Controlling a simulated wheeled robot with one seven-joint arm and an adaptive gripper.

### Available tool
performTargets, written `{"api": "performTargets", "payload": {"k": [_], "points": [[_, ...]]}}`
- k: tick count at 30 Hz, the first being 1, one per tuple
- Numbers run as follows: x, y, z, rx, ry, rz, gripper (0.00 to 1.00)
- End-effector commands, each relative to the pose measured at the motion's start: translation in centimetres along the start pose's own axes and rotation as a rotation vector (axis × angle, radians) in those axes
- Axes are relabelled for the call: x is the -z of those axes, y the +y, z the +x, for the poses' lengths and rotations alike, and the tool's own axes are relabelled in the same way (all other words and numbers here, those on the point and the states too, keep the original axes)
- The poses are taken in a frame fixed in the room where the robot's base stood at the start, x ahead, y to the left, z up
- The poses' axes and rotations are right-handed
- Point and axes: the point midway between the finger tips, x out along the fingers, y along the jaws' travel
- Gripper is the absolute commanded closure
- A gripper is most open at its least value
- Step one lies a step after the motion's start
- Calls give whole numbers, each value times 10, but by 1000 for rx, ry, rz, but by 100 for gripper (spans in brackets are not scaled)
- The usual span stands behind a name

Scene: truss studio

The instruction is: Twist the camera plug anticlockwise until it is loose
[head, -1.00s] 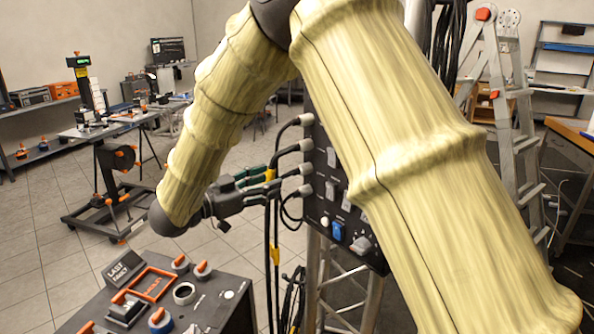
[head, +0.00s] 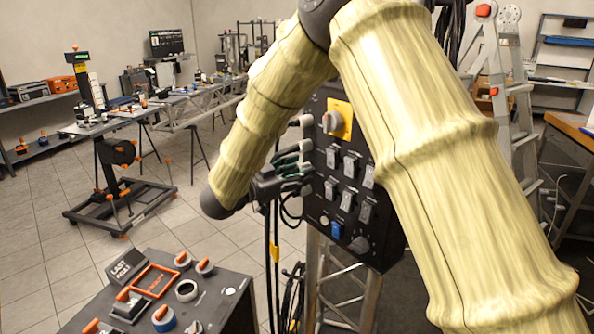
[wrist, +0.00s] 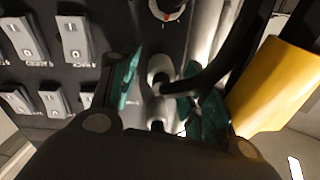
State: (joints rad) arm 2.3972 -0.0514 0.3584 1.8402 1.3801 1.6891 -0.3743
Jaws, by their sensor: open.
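A black control panel (head: 345,225) stands on a truss stand, with several grey plugs and black cables on its left side. One grey plug (head: 306,121) shows there above my gripper (head: 297,168), which is at that side edge with green fingertips. In the wrist view, a grey plug (wrist: 160,68) with a thick black cable lies between the spread green fingertips of my gripper (wrist: 163,95). My gripper is open, with a fingertip on either side of this plug; I cannot tell if they touch it. No readable label shows which plug is the camera one.
Grey rocker switches (wrist: 75,40) and a red-marked dial (wrist: 168,8) are on the panel. A yellow piece (wrist: 275,85) is close on the right in the wrist view. A console (head: 215,290) with knobs stands at front left; a ladder (head: 500,90) stands at right.

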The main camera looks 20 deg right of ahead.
Motion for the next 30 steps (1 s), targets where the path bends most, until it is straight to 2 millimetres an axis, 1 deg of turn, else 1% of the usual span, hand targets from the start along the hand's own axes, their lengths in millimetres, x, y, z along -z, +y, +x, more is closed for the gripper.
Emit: {"api": "performTargets", "payload": {"k": [5,6,11,12,13,23,30], "points": [[0,0,0,0,0,0,53],[0,0,0,0,0,0,61],[0,0,0,0,0,0,90],[0,0,0,0,0,0,97],[0,0,0,0,0,0,99],[2,0,0,-1,-1,-39,99],[4,-2,-1,-2,-5,-178,99]]}}
